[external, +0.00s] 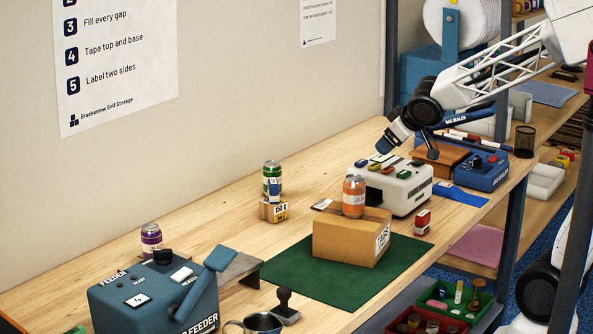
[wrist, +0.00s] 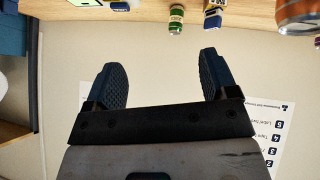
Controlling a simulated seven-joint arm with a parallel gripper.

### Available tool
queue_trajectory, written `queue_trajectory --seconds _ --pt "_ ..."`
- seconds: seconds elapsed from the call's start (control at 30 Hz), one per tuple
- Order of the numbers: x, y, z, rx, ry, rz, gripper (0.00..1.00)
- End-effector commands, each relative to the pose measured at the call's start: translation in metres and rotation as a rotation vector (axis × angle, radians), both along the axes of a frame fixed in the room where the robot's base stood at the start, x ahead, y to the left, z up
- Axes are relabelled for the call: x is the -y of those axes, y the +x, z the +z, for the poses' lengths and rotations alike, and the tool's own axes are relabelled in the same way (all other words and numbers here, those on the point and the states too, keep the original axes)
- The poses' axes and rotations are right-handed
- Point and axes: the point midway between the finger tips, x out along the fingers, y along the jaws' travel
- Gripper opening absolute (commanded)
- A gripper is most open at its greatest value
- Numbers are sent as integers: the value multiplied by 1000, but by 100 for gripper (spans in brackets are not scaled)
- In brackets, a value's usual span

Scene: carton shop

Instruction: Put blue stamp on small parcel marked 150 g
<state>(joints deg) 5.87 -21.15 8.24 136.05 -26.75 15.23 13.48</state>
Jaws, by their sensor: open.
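A small tan parcel (external: 266,211) with a yellow label reading 150 g stands on the wooden bench, left of the green mat. A blue and white stamp (external: 274,190) stands upright and appears to rest on top of it, in front of a green can. In the wrist view, which is upside down, the blue stamp (wrist: 212,20) shows at the top edge beside the green can. My gripper (external: 385,147) is up above the back of the white machine, right of and apart from the parcel. In the wrist view its fingers (wrist: 162,82) are apart with nothing between them.
A larger carton (external: 345,244) with an orange can (external: 354,197) on top sits on the green mat (external: 300,274). The white machine (external: 405,188), a red stamp (external: 423,221), a black stamp (external: 285,305) and a teal feeder (external: 150,300) stand around it. Bench near the parcel is mostly clear.

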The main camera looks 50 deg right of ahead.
Motion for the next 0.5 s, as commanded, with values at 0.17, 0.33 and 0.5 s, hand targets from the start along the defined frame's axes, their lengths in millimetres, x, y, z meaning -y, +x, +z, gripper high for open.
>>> queue_trajectory --seconds 0.17,0.33,0.5 --pt "-15 -62 0 -127 44 -56 79" --pt "-33 -122 -3 -260 105 -81 79" --pt "-52 -176 -8 -386 173 -79 79"
